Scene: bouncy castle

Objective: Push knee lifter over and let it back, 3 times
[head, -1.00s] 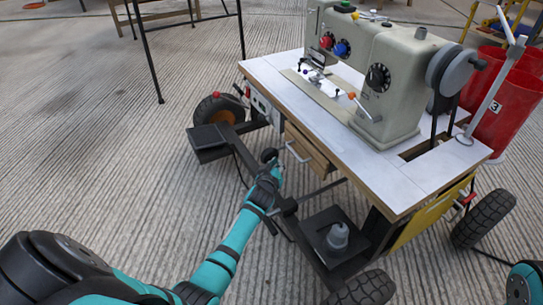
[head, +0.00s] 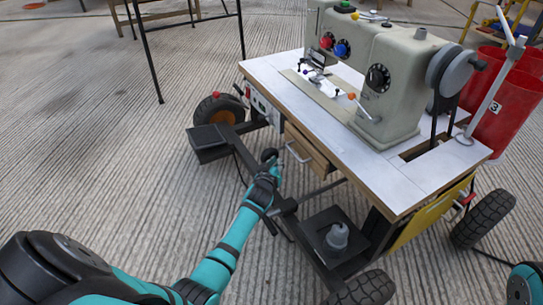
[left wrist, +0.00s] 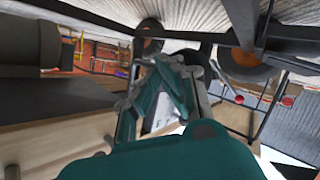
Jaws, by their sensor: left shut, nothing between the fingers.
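The sewing machine (head: 390,75) stands on a white-topped wheeled table (head: 285,85) in the head view. The knee lifter appears to be the small round black pad (head: 269,155) below the table's front edge, left of the drawer. My left gripper (head: 276,170) is shut and empty, with its tip right at the pad. I cannot tell whether they touch. In the left wrist view, the teal fingers (left wrist: 160,100) fill the middle, and the pad cannot be made out for certain. My right gripper is out of the head view.
A wooden drawer with a metal handle (head: 298,152) is just right of my left gripper. Wheels (head: 484,218) and red bins (head: 505,105) are at the right.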

